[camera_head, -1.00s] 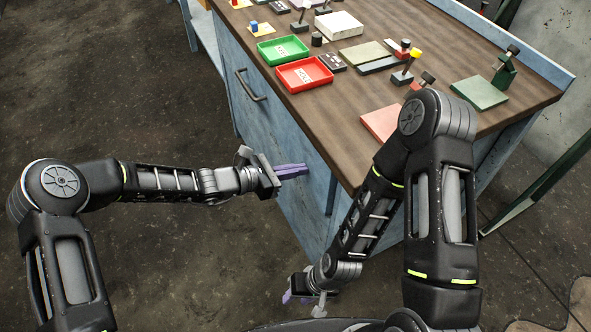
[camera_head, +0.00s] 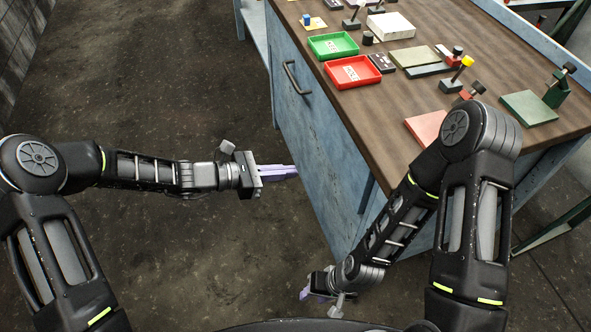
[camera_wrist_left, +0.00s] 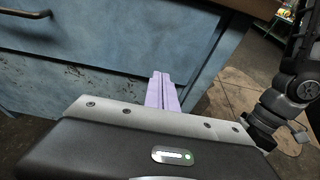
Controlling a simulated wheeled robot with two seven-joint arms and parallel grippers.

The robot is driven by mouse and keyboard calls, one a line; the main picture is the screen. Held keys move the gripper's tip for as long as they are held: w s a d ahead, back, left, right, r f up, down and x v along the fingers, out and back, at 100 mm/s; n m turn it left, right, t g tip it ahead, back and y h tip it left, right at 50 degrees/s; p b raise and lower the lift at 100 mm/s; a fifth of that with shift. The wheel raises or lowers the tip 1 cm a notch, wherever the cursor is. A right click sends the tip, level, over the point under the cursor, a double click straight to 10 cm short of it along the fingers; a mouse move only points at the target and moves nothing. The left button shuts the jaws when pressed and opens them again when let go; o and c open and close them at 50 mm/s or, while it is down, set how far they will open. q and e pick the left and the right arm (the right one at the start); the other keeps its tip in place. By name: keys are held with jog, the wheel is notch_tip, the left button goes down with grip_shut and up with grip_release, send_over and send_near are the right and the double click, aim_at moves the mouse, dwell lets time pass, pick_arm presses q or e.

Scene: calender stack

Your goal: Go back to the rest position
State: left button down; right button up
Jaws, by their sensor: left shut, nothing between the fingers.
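My left gripper (camera_head: 278,172) is at the middle of the head view, to the left of the workbench and below its top. Its purple fingers are together and empty, pointing right towards the blue side panel. In the left wrist view the fingers (camera_wrist_left: 161,92) lie side by side in front of the blue panel; I cannot tell whether they touch it. My right gripper (camera_head: 312,290) hangs low near the bottom middle of the head view, over the floor. Its purple fingers are small and partly hidden, so their opening is unclear.
The workbench (camera_head: 385,128) carries a green tray (camera_head: 334,46), a red tray (camera_head: 352,72), blocks and stamps. A drawer handle (camera_head: 296,78) juts from its blue side. The dark floor (camera_head: 190,90) at left is clear.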

dwell(0.5)
pick_arm(q)
jog(key=s+a+f+m+g+y+p, duration=0.1)
jog(key=s+a+f+m+y, duration=0.35)
jog(key=s+f, duration=0.35)
jog(key=s+a+f+m+g+y+p, duration=0.1)
jog(key=s+a+f+m+g+y, duration=0.1)
jog(key=s+a+f+m+y, duration=0.5)
jog(key=s+d+f+m+h+p, duration=0.1)
jog(key=s+d+m+p, duration=0.1)
jog(key=s+m, duration=0.5)
jog(key=s, duration=0.3)
jog(key=shift+d+f, duration=0.25)
jog(key=shift+f, duration=0.1)
jog(key=shift+w+m+h, duration=0.1)
jog(key=shift+m+h, duration=0.15)
